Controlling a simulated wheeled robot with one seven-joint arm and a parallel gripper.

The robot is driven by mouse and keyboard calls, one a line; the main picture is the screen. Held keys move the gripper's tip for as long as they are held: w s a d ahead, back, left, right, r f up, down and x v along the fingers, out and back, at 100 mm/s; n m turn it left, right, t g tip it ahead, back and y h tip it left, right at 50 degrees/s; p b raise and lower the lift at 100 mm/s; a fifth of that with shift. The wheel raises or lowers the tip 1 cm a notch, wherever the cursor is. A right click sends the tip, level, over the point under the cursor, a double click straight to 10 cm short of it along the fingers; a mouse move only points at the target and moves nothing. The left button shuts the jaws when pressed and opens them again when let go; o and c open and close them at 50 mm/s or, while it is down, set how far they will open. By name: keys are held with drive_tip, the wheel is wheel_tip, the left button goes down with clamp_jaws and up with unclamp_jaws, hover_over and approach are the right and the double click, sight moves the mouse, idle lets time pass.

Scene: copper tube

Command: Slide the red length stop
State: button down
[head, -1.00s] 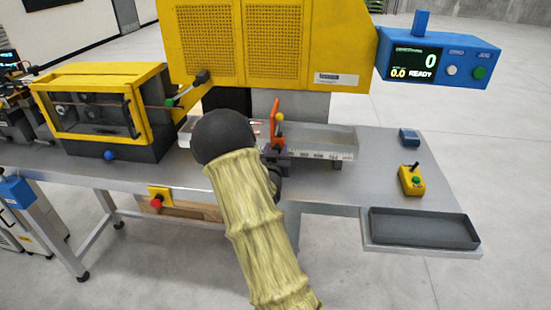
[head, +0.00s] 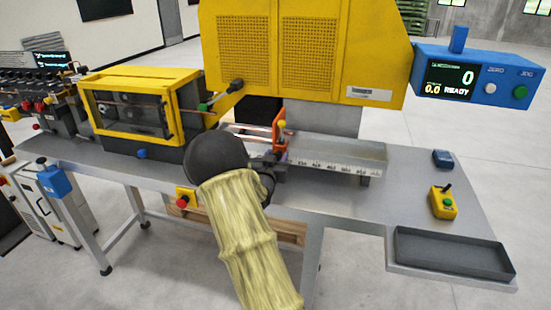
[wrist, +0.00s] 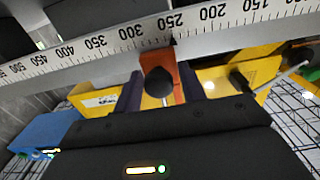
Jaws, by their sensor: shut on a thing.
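In the wrist view the stop (wrist: 179,82) is at the white scale (wrist: 108,44), close to the 250 mark, with a round black knob (wrist: 158,82) facing me. My gripper (wrist: 160,92) is shut on the length stop, with a dark finger on each side of the knob. In the head view my forearm and dark wrist hide most of the gripper and the stop's lower part.
The yellow guarded machine (head: 300,50) stands behind the rail. A yellow-framed enclosure (head: 130,105) is to the left. The blue display (head: 465,80) reads 0, 0.0 READY. The rail's scale (head: 330,167) is clear right of the stop. A dark tray (head: 450,255) sits at the right front.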

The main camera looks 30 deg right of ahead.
drive_tip(key=c, duration=1.1)
unclamp_jaws()
drive_tip(key=b+v, duration=0.3)
drive_tip(key=v, duration=1.4)
drive_tip(key=shift+s+a, duration=0.15)
drive_tip(key=shift+s, duration=0.05)
drive_tip(key=shift+f, duration=0.1)
